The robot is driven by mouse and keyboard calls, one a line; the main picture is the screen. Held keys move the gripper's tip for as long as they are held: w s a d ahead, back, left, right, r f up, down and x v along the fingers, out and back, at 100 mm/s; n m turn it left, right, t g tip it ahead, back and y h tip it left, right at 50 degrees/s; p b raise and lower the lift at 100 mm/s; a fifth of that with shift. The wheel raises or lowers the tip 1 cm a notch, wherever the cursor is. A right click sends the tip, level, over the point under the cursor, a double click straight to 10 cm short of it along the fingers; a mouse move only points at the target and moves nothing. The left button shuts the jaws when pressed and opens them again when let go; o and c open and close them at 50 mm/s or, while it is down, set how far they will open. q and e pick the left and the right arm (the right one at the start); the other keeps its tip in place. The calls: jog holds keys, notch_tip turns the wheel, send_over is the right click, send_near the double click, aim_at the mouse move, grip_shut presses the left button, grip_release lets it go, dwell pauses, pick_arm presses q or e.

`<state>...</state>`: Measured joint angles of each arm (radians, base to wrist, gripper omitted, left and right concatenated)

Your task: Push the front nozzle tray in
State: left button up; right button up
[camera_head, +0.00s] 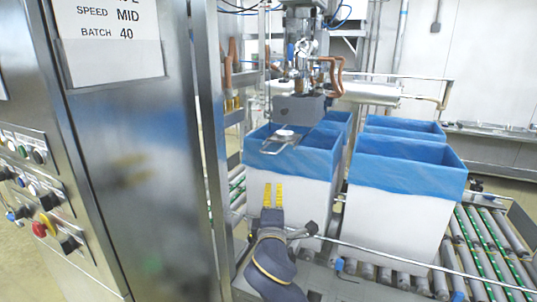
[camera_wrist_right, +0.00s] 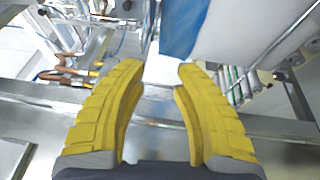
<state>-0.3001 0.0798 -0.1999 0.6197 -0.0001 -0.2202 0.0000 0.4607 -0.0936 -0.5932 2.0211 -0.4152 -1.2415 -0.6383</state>
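A small metal tray (camera_head: 283,141) with a pale round piece on it juts out below the grey nozzle block (camera_head: 299,108) in the head view. It sits over the near left blue-lined box. My right gripper (camera_head: 272,186) has yellow fingers and is below the tray, in front of that box, apart from the tray. In the right wrist view, the gripper (camera_wrist_right: 161,68) has its fingers apart with nothing between them. I cannot make out the tray clearly in the wrist view. My left gripper is not in view.
White boxes with blue liners (camera_head: 405,200) stand on a roller conveyor (camera_head: 480,235). A steel cabinet with buttons (camera_head: 130,160) fills the left side. A thin guard rail (camera_head: 410,262) runs along the near conveyor side. Copper pipes and a cylinder surround the nozzle block.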

aim_at(269, 153)
jog(key=shift+n+t, duration=0.4)
jog(key=w+r, duration=0.2)
jog(key=w, duration=0.4)
jog(key=w+r, duration=0.1)
jog(key=w, duration=0.5)
jog(key=w+a+r, duration=0.1)
jog(key=w+r, duration=0.1)
jog(key=w, duration=0.3)
jog(key=shift+w+r, duration=0.35)
jog(key=shift+w, duration=0.05)
jog(key=shift+o, duration=0.3)
grip_shut()
